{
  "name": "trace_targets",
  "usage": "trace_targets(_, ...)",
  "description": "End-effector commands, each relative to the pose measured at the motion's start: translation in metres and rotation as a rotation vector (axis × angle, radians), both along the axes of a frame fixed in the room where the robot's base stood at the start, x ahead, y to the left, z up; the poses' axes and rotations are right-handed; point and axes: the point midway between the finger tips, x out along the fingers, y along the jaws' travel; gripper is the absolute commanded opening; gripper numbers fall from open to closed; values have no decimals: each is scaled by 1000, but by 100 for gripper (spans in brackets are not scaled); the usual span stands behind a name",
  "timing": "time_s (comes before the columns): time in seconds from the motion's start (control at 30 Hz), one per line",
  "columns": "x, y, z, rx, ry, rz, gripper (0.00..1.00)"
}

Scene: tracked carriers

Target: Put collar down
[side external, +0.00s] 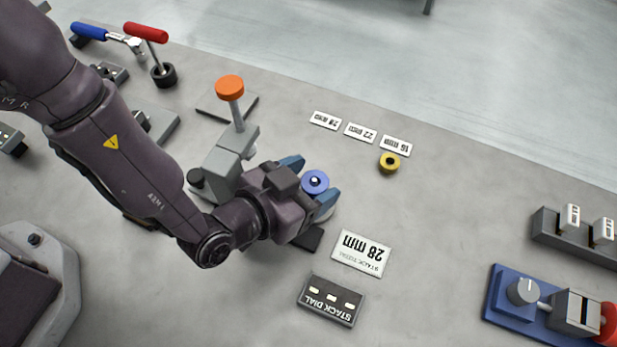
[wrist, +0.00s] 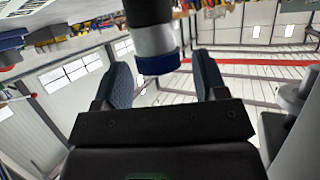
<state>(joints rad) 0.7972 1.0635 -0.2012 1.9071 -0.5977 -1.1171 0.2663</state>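A blue collar (side external: 315,181) with a dark centre sits between the two blue fingers of my gripper (side external: 309,180) in the side view. In the wrist view the blue collar (wrist: 159,65) is at the end of an upright column, against a silver section (wrist: 155,40) and a dark section. That view is upside down, so blue is on top. Gaps show between the collar and both fingers of my gripper (wrist: 165,80), which looks open around it. A yellow collar (side external: 389,162) lies near the 16 mm label (side external: 396,146). The column's foot is hidden.
A 28 mm stack total card (side external: 362,253) and a stack dial block (side external: 331,300) lie at the front. An orange-topped fixture (side external: 229,88) stands behind my wrist. A blue-based device (side external: 515,300) and a grey rack (side external: 570,238) are at right. Bench centre-right is clear.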

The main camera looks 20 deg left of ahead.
Motion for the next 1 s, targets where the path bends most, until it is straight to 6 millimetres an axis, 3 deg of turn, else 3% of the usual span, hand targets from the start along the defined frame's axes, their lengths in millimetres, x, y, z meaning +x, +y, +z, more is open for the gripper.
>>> trace_targets(0.43,-3,0,-3,0,1,-2,66)
trace_targets(1.0,-96,39,44,0,1,-3,66)
